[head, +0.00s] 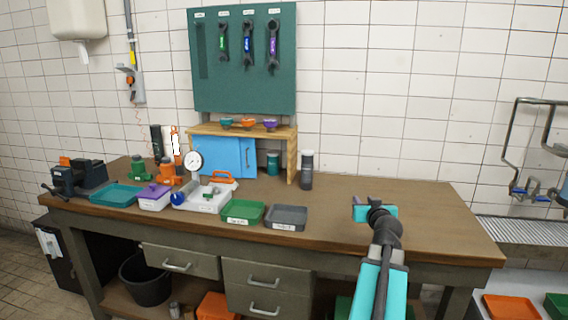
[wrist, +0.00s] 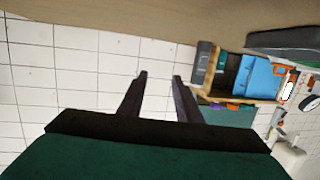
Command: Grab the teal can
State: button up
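The teal can (head: 273,163) stands upright in the wooden shelf unit (head: 291,160) at the back of the workbench, in the open part right of the blue sliding door (head: 232,157). My gripper (head: 358,208) is above the right part of the bench, to the right of the can and well apart from it. In the wrist view, which is turned nearly upside down, the two dark fingers (wrist: 160,76) are spread with only wall tiles between them, so it is open and empty.
A dark bottle (head: 306,170) stands just right of the shelf unit. Small coloured bowls sit on the shelf top. The bench's right part (head: 430,215) is clear.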

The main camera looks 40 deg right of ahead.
aim_at(272, 156)
jog(key=u, duration=0.05)
jog(key=i, duration=1.65)
jog(key=z, duration=0.05)
